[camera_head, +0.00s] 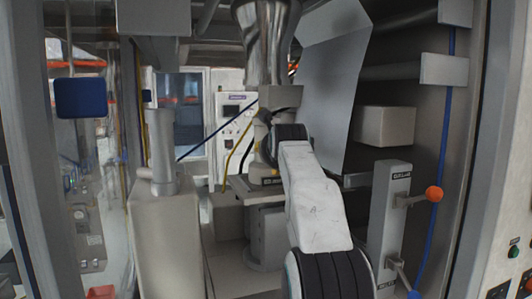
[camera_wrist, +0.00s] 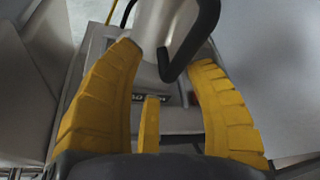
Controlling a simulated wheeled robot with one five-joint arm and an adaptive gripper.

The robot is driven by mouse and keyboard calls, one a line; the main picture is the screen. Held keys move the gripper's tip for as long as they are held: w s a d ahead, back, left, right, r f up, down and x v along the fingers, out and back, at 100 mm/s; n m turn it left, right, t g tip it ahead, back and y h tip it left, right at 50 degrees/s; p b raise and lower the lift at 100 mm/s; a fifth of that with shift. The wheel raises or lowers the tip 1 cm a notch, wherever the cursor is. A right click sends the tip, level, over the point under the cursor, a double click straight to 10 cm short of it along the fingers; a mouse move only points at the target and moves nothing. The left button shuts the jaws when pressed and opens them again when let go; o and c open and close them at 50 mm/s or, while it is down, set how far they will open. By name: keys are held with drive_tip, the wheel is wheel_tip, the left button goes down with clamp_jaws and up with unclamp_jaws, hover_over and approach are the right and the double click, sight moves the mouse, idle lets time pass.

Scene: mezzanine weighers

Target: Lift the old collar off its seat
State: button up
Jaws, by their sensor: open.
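In the wrist view, a pale metal cylindrical body, which looks like the old collar (camera_wrist: 152,28), stands upright on a grey seat block (camera_wrist: 182,121). A dark curved handle (camera_wrist: 203,38) is on its right side. Whether either finger touches is unclear. A partly hidden dark label shows on the seat block between the fingers. In the head view, my white arm reaches to the collar area, and much of the collar and gripper is hidden behind it.
A large shiny metal chute (camera_head: 267,45) hangs straight above the seat. A tilted grey panel (camera_head: 328,85) stands close right of my arm. A lever post with an orange knob (camera_head: 433,193) is at the right. A grey pedestal (camera_head: 165,240) stands at the left.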

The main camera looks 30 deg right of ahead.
sight(271, 176)
drive_tip(key=shift+p+x, duration=0.5)
drive_tip(key=shift+x, duration=1.25)
clamp_jaws()
drive_tip(key=shift+r, duration=0.15)
